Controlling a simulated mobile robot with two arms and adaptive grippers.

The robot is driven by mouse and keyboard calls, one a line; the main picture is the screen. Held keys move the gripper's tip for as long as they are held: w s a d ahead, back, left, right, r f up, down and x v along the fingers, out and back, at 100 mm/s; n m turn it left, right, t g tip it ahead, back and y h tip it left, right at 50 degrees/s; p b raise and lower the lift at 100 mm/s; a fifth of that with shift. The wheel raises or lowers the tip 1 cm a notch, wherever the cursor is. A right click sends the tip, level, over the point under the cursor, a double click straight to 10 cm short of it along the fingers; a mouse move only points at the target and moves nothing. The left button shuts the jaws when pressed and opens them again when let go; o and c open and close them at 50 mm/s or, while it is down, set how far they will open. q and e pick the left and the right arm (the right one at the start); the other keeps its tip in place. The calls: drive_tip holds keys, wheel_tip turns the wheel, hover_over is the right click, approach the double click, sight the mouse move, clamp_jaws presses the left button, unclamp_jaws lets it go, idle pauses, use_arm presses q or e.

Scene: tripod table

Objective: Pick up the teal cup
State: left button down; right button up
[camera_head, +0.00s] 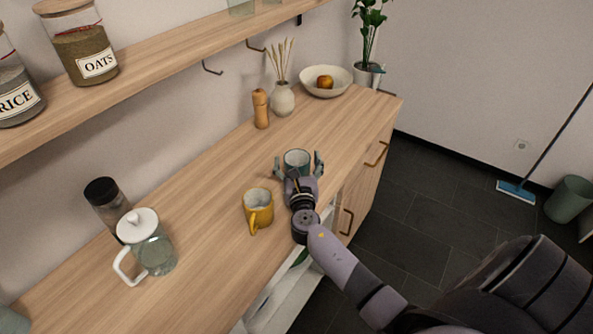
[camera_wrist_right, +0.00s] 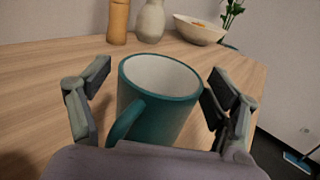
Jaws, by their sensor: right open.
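The teal cup (camera_head: 297,156) stands upright on the wooden counter, with a pale inside. In the right wrist view the teal cup (camera_wrist_right: 160,92) fills the middle, and its handle points toward my palm, to the lower left. My right gripper (camera_head: 298,162) is open, with one finger on each side of the cup. In the right wrist view the fingers of the right gripper (camera_wrist_right: 158,100) look apart from the cup's wall on the left; on the right the gap is small and I cannot tell whether it touches. The cup's lower part is hidden by the gripper in the head view. My left gripper is out of view.
A yellow mug (camera_head: 258,207) stands just left of my right gripper. A glass pitcher (camera_head: 150,247) and a dark-lidded jar (camera_head: 106,205) are further left. Behind the cup are a wooden mill (camera_head: 261,110), a vase (camera_head: 283,99) and a bowl (camera_head: 326,84). A shelf (camera_head: 165,62) runs above.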

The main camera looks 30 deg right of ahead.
drive_tip(key=shift+c, duration=0.2)
drive_tip(key=shift+r, duration=0.1)
drive_tip(key=c, duration=1.4)
drive_tip(key=shift+r, duration=0.1)
wheel_tip(320, 180, up, 20)
drive_tip(key=p, duration=0.5)
drive_tip(key=shift+p, duration=0.35)
